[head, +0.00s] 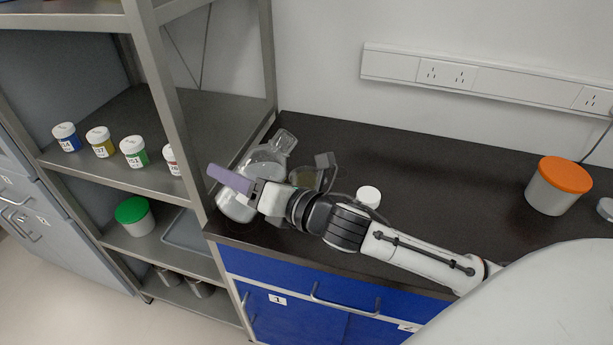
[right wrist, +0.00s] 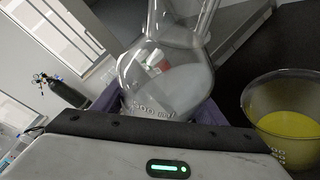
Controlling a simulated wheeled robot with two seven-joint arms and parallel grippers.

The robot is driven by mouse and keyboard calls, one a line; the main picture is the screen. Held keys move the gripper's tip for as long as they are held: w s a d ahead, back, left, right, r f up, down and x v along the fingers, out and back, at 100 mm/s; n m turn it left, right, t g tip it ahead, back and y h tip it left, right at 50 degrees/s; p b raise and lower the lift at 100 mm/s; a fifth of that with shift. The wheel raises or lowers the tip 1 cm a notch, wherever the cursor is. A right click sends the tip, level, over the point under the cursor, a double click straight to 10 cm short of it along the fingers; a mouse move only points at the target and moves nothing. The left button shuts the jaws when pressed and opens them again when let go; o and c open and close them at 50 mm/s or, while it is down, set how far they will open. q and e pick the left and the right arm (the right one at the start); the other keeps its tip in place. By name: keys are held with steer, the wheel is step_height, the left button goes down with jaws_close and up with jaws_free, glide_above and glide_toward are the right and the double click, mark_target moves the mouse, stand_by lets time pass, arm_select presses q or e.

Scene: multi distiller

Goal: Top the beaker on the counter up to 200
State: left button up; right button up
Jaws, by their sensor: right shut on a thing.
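My right gripper (head: 232,181), with purple fingers, is shut on a clear glass flask (head: 265,160) over the left end of the counter. The right wrist view shows the flask (right wrist: 172,75) between the purple fingers, with a pale content and white markings. Its neck points up there and leans to the back right in the head view. The beaker (right wrist: 288,122), a clear round vessel with yellow liquid, stands beside the gripper on the counter. In the head view the beaker (head: 304,179) is partly hidden by my right arm. Its level against any mark is unreadable. My left gripper is out of view.
A white-lidded jar (head: 368,196) stands right of the beaker, and an orange-lidded container (head: 558,186) farther right. Shelves at left hold several labelled jars (head: 134,151) and a green-lidded container (head: 134,216). The counter (head: 450,185) is clear between the white-lidded jar and the orange-lidded container.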

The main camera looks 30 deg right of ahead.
steer(key=shift+a+f+m+y, duration=0.15)
steer(key=shift+f+m, duration=0.05)
steer(key=shift+f, duration=0.3)
steer(key=shift+a+f+m+y, duration=0.15)
steer(key=shift+f+m, duration=0.05)
steer(key=shift+f, duration=0.3)
steer(key=shift+a+f+m+t+b, duration=0.2)
steer(key=shift+f+m+t+b, duration=0.2)
steer(key=shift+f+b, duration=1.15)
steer(key=shift+r, duration=0.55)
steer(key=shift+b, duration=0.35)
steer(key=shift+a+r+m+t+y+b, duration=0.35)
steer(key=shift+r+m+b, duration=0.35)
steer(key=shift+m+b, duration=0.25)
steer(key=shift+a+r+m+t+b, duration=0.15)
steer(key=shift+r+m+t+b, duration=0.1)
steer(key=shift+r+m+b, duration=0.45)
steer(key=shift+r, duration=0.1)
steer(key=shift+d+r+m, duration=0.25)
steer(key=shift+r+m, duration=0.05)
steer(key=shift+m, duration=0.05)
steer(key=shift+d+r+m+t, duration=0.2)
steer(key=shift+r+m+t, duration=0.15)
steer(key=shift+m+t, duration=0.05)
